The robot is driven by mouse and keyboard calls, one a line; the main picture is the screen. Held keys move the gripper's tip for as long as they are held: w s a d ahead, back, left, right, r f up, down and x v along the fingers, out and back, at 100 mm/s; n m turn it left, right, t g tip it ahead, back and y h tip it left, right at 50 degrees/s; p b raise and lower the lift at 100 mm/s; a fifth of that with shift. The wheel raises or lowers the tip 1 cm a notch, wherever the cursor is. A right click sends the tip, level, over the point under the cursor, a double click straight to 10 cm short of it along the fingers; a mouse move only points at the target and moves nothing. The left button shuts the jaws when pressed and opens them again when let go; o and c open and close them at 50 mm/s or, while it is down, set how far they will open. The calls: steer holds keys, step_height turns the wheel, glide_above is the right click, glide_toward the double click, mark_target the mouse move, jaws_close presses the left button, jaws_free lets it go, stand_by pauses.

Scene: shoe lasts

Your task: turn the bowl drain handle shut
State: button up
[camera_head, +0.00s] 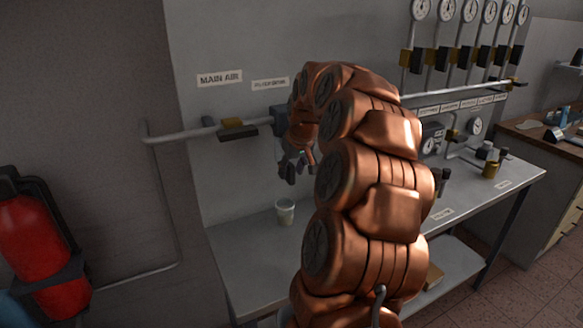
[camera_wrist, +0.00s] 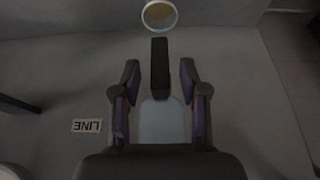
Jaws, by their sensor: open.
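In the wrist view a black bar-shaped handle (camera_wrist: 160,68), which looks like the bowl drain handle, points away from me toward the top of the picture. A pale bowl (camera_wrist: 162,122) shows behind its near end. My gripper (camera_wrist: 160,72) is open, with one finger on each side of the handle and a visible gap on both sides. In the head view my gripper (camera_head: 290,172) hangs in front of the wall panel, above a white cup (camera_head: 285,211). My arm hides most of the bowl and handle there. The cup also shows in the wrist view (camera_wrist: 159,14).
A pipe runs along the panel with a yellow-and-black valve handle (camera_head: 238,129) left of my gripper. The bench (camera_head: 245,262) is clear around the cup. Several gauges and valves stand to the right. A red extinguisher (camera_head: 40,240) is at far left.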

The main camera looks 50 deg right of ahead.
steer(key=shift+w+f, duration=0.1)
steer(key=shift+f, duration=0.2)
jaws_close()
